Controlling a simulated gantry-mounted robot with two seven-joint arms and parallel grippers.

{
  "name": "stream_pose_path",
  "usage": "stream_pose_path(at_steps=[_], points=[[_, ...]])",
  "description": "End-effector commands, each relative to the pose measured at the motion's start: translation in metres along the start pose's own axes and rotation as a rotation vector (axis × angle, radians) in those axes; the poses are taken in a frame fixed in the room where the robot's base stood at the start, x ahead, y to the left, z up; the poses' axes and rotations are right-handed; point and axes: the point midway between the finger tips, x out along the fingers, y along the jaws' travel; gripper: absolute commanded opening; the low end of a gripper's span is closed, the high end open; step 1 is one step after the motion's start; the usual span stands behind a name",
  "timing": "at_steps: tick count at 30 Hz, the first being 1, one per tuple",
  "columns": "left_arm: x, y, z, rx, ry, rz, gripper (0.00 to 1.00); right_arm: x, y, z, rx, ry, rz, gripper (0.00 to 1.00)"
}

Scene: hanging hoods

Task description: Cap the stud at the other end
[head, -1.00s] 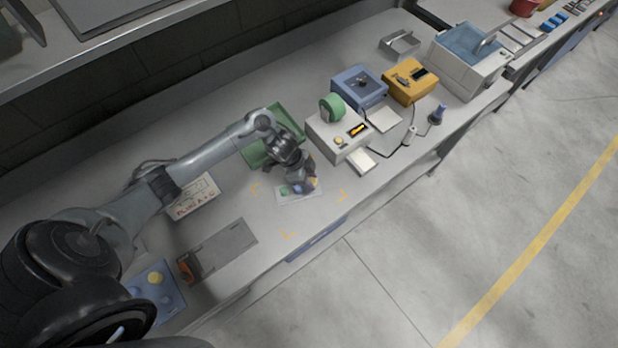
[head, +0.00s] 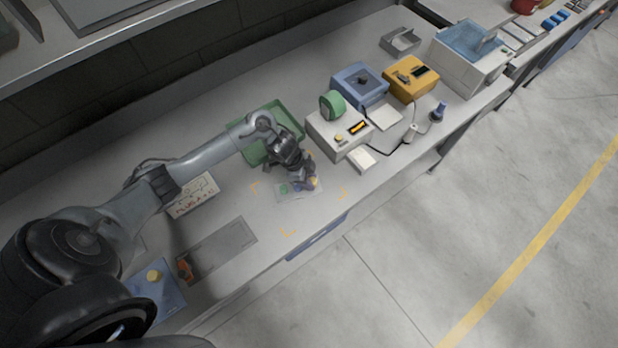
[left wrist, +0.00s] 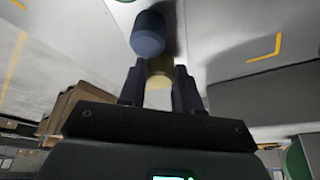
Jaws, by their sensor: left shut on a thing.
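A pale plate (head: 290,198) lies on the bench inside yellow corner marks. A green cap (head: 284,188) sits at its left end, and a blue cap (head: 298,187) is beside it; the blue cap (left wrist: 148,34) also shows large in the left wrist view. My left gripper (head: 308,183) is over the plate's right end, shut on a yellow cap (left wrist: 160,72) just beside the blue one. The stud under the yellow cap is hidden, so I cannot tell whether the cap is seated on it. My right gripper is not in view.
A blue tray (head: 168,300) with a yellow piece stands at the front left, near a grey mat (head: 222,250). A green tray (head: 258,150) lies behind my gripper. A white box (head: 325,130) stands close to the right. The bench in front of the plate is clear.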

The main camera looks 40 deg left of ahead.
Motion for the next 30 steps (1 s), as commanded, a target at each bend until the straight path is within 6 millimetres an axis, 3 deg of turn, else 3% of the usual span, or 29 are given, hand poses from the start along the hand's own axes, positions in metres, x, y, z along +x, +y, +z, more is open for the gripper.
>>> stream_pose_path(at_steps=[14,15,21,30], points=[[0.0041,0.0,0.0017,-0.001,0.0,0.0,0.05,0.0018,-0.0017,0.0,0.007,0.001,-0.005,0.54],[0.0041,0.0,0.0017,-0.001,0.0,0.0,0.34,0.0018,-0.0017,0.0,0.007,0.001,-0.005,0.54],[0.0041,0.0001,0.0017,0.0,0.0,0.0,0.63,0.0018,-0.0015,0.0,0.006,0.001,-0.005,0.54],[0.0028,-0.0001,0.0016,0.0,0.0,0.0,0.63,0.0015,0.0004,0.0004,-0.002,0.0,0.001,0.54]])
